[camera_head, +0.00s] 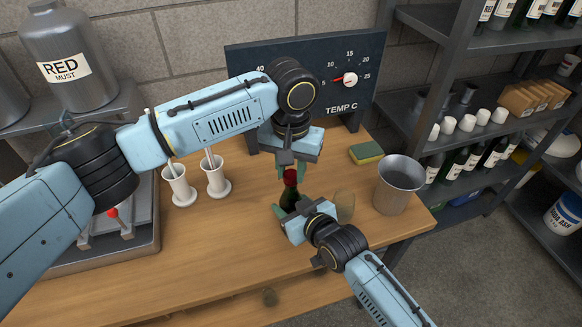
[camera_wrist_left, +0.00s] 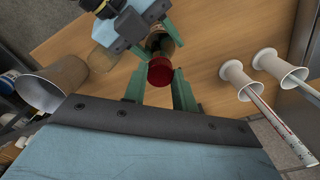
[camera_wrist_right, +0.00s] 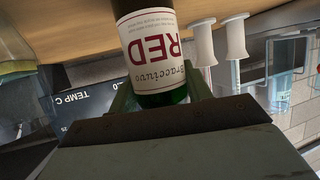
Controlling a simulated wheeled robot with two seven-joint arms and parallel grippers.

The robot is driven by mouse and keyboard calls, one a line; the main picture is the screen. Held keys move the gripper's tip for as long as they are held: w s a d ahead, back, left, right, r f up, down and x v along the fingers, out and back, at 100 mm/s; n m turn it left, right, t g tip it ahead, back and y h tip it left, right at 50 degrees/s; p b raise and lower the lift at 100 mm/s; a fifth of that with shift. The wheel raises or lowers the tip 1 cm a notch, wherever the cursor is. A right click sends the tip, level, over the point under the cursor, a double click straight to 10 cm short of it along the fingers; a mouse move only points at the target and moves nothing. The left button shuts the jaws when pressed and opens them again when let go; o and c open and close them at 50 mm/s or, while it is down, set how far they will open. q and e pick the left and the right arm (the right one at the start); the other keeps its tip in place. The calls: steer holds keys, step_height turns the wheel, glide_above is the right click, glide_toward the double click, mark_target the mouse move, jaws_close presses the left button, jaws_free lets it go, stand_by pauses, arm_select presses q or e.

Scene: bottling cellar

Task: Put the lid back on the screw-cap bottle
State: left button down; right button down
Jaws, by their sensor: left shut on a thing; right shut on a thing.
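The screw-cap bottle (camera_head: 289,192) is dark green and stands roughly upright above or on the wooden table; its RED label shows in the right wrist view (camera_wrist_right: 150,45). My right gripper (camera_head: 283,212) is shut around the bottle's body, with a finger on either side in the right wrist view (camera_wrist_right: 160,95). The red lid (camera_head: 290,176) is at the top of the bottle. My left gripper (camera_head: 288,172) is above, shut on the lid, which sits between its green fingers in the left wrist view (camera_wrist_left: 159,85). I cannot tell whether the lid is seated on the neck.
A metal beaker (camera_head: 398,186) stands right of the bottle, with a sponge (camera_head: 366,152) behind. A tan glass-like vessel (camera_head: 344,204) is close beside my right gripper. Two white holders (camera_head: 216,178) with rods stand left. A temperature panel (camera_head: 330,75) backs the table (camera_head: 190,255); its front left is clear.

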arm_select(q)
steer(key=m, duration=0.3)
steer(key=shift+m, duration=0.3)
steer(key=m, duration=1.3)
steer(key=c, duration=1)
jaws_free()
steer(key=shift+c, duration=0.2)
step_height(320, 180, up, 12)
arm_select(e)
steer(key=c, duration=0.6)
jaws_free()
